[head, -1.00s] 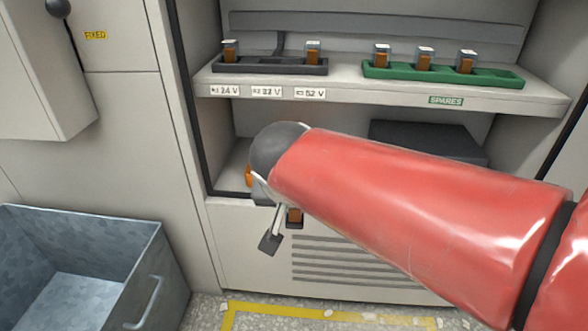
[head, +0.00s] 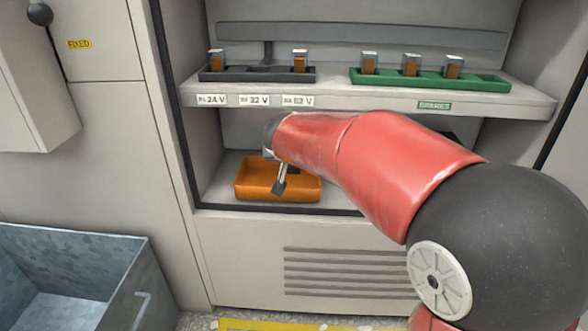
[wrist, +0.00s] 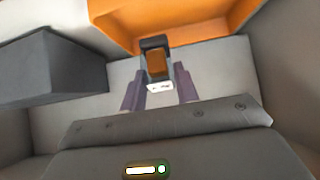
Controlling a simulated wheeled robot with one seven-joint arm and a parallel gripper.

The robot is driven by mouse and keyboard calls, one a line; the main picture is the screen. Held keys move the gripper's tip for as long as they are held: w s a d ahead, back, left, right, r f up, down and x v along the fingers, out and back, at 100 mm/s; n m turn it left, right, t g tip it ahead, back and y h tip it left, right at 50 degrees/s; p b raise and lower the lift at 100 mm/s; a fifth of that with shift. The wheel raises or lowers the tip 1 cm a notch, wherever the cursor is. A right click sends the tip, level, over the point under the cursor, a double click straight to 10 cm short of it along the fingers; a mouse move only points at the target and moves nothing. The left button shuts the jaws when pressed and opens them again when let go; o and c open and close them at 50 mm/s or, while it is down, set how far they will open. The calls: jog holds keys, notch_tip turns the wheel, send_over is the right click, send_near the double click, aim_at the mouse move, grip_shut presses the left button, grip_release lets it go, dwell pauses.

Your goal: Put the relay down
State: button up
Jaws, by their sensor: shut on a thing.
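The relay (wrist: 157,66), a small block with an orange-brown body, dark end and pale label end, is held between the fingers of my gripper (wrist: 157,80). In the wrist view the orange tray (wrist: 118,24) lies just beyond the relay. In the head view my gripper (head: 284,181) points down in the lower bay, in front of or over the orange tray (head: 252,188); I cannot tell which. The relay is mostly hidden by my gripper and arm there.
Above is a shelf (head: 360,98) with a dark rack (head: 260,76) holding two relays and a green spares rack (head: 430,82) holding three. A dark box (wrist: 50,68) stands beside the tray. A metal bin (head: 75,240) stands at lower left.

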aim_at(295, 170)
jog(key=f, duration=0.3)
jog(key=w+f+b, duration=0.1)
jog(key=f, duration=0.1)
jog(key=shift+f, duration=0.3)
jog(key=shift+w+d+r+g, duration=0.1)
jog(key=shift+w+d+g, duration=0.05)
jog(key=shift+w+g, duration=0.25)
jog(key=shift+w+r+g+p, duration=0.35)
jog(key=shift+g+p, duration=0.35)
jog(key=shift+p, duration=0.15)
jog(key=shift+w+f+g, duration=0.1)
jog(key=shift+w+g, duration=0.1)
jog(key=shift+g, duration=0.2)
jog(key=shift+f+g+p, duration=0.2)
jog(key=shift+g+p, duration=0.1)
jog(key=shift+f+b, duration=0.35)
jog(key=shift+f, duration=0.45)
